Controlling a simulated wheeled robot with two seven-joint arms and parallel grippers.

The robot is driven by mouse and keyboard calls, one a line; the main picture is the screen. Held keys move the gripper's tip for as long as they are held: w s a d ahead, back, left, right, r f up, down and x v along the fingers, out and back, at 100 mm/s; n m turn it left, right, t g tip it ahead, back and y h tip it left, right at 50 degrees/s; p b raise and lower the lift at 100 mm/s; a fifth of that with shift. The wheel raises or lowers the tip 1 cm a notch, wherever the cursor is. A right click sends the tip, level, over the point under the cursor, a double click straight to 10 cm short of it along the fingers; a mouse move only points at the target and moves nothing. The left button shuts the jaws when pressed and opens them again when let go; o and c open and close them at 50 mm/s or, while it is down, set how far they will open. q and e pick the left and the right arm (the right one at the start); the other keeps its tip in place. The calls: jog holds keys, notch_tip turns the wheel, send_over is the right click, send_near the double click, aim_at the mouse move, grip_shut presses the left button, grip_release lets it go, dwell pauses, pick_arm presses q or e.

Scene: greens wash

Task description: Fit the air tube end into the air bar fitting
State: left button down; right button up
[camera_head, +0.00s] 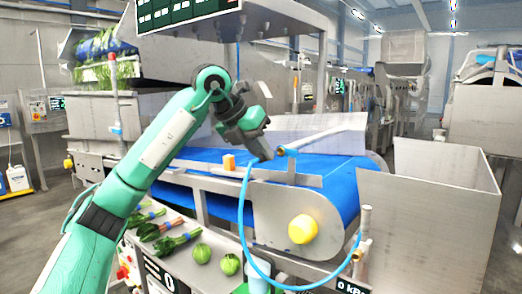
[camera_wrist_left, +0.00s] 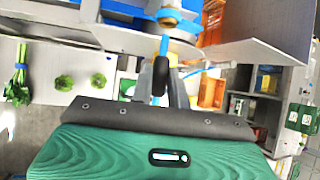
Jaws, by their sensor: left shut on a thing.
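My left gripper (camera_head: 266,152) is over the near side of the blue belt, with its fingers shut on the blue air tube (camera_head: 242,205). The tube loops down from near the fingertips and up to a brass piece at the lower right. The air bar (camera_head: 325,138) is a slim grey bar above the belt. Its blue and brass fitting (camera_head: 281,151) is just right of the fingertips. In the left wrist view, a short blue tube end (camera_wrist_left: 165,45) sticks out past the dark fingers (camera_wrist_left: 161,76) toward the brass fitting (camera_wrist_left: 168,17). I cannot tell whether they touch. My right gripper is out of view.
The blue conveyor belt (camera_head: 335,178) has a metal side rail and a yellow roller cap (camera_head: 302,229). An orange block (camera_head: 229,162) sits on the rail. Greens lie on a white surface (camera_head: 190,268) below. A large metal bin (camera_head: 430,215) stands at the right.

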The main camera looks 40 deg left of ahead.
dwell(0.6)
pick_arm(q)
jog(key=shift+w+p, duration=1.1)
jog(key=shift+w, duration=0.25)
jog(key=shift+r, duration=0.1)
jog(key=c, duration=1.5)
grip_release()
jog(key=shift+o, duration=1.1)
jog(key=shift+w+d, duration=0.1)
jog(key=shift+w, duration=0.15)
jog(key=shift+s, duration=0.1)
jog(key=b+v, duration=0.2)
jog(key=v, duration=1.1)
jog(key=shift+r, duration=0.2)
